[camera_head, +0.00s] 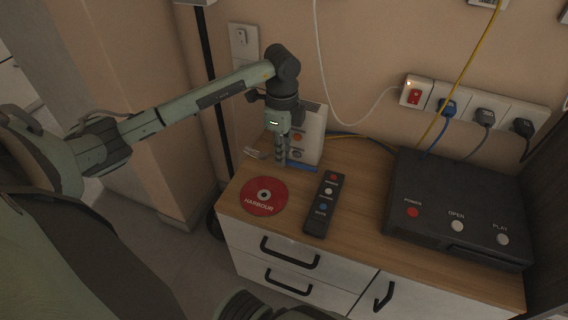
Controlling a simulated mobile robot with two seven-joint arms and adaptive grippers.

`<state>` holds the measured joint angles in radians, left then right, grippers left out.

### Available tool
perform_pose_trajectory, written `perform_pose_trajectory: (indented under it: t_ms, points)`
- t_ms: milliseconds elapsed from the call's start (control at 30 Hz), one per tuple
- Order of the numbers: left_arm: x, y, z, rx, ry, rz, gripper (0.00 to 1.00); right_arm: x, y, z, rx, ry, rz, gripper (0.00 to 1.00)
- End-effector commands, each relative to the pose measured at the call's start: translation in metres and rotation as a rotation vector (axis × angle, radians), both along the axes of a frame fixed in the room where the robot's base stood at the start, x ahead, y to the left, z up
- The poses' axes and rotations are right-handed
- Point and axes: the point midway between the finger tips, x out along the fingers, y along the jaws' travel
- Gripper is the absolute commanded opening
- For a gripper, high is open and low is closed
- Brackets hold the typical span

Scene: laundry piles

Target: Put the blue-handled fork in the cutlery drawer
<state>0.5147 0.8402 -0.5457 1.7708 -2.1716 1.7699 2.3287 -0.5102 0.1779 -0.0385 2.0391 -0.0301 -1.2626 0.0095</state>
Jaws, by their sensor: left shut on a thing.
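The blue-handled fork (303,167) is at the back left of the wooden cabinet top. Its blue handle points right and its pale metal end shows to the left. My left gripper (281,162) reaches down from above and is shut on the fork near its middle, hiding that part. I cannot tell whether the fork touches the top. Two drawers, an upper one (327,267) and a lower one (252,268), are shut in the cabinet front, each with a black handle. No label shows which is the cutlery drawer.
A red disc (251,205) and a black remote (318,222) lie in front of the fork. A black player (430,190) fills the right side. A white box (312,135) stands behind my gripper. Cables run from a wall socket strip (500,108).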

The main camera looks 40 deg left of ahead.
Motion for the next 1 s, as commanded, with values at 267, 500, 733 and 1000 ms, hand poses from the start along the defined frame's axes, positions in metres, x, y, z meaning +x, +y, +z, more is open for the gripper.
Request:
perform_pose_trajectory:
  t_ms: [267,500,733,1000]
  points:
    - [0.007,0.001,-0.020,0.000,0.003,-0.001,0.00,0.000,0.000,0.001,0.000,-0.001,0.000,0.00]
    - [0.007,0.001,-0.045,0.000,0.000,-0.002,0.00,0.001,0.001,0.001,0.001,-0.003,0.001,0.00]
    - [0.007,0.001,-0.046,0.000,0.000,-0.002,0.00,0.002,0.001,0.001,0.002,-0.005,0.001,0.00]
    - [0.007,0.001,-0.048,0.000,0.000,-0.002,0.33,0.004,0.002,0.005,0.001,-0.011,0.002,0.00]
